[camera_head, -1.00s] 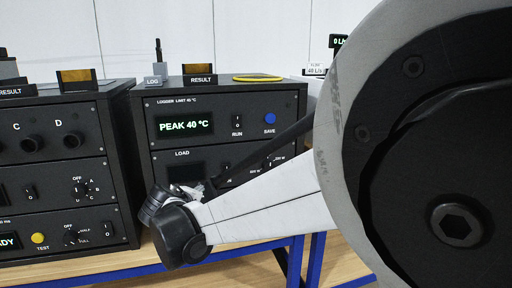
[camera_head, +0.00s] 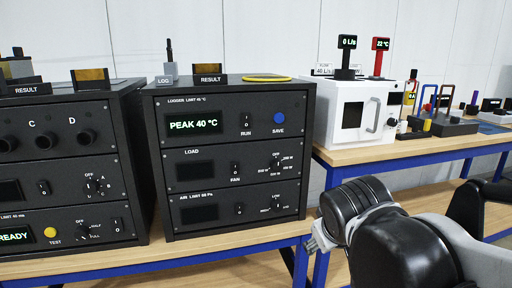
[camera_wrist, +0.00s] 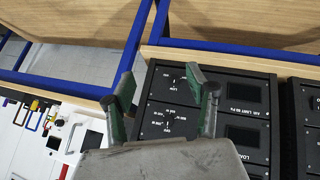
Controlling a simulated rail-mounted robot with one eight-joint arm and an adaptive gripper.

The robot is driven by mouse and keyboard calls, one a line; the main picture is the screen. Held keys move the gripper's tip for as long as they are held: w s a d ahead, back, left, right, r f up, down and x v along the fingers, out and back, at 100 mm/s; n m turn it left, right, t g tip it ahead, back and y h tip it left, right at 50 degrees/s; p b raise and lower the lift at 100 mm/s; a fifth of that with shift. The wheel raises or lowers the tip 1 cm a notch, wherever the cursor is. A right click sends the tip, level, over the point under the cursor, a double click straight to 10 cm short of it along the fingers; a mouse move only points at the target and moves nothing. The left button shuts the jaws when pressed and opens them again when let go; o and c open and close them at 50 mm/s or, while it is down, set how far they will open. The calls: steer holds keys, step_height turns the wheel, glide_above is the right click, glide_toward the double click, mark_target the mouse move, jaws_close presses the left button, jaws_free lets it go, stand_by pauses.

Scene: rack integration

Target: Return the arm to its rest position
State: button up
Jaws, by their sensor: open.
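My gripper (camera_wrist: 164,92) shows in the wrist view with its two green-edged fingers spread apart and nothing between them. Behind the fingers in that view lies the front panel of the black logger rack (camera_wrist: 175,82), with its knobs. In the head view my arm is folded at the lower right, in front of the bench edge; the gripper's fingertips are not clear there. The logger rack (camera_head: 235,152) stands upright on the bench and its screen reads PEAK 40 °C. My arm looks apart from the rack.
A second black rack (camera_head: 65,175) stands at the left. A white oven-like box (camera_head: 352,113) with two small displays stands on the right bench (camera_head: 420,147). Several small devices sit beyond it. Blue bench frames (camera_wrist: 135,40) run close by in the wrist view.

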steer(key=s+d+f+m+y, duration=0.1)
steer(key=s+d+f+m, duration=0.1)
steer(key=s, duration=0.4)
steer(key=s+d+f+m, duration=0.2)
steer(key=s, duration=0.4)
step_height(320, 180, up, 16)
steer(key=p, duration=1.6)
steer(key=shift+w+g, duration=0.3)
steer(key=shift+w, duration=0.05)
steer(key=shift+c, duration=0.6)
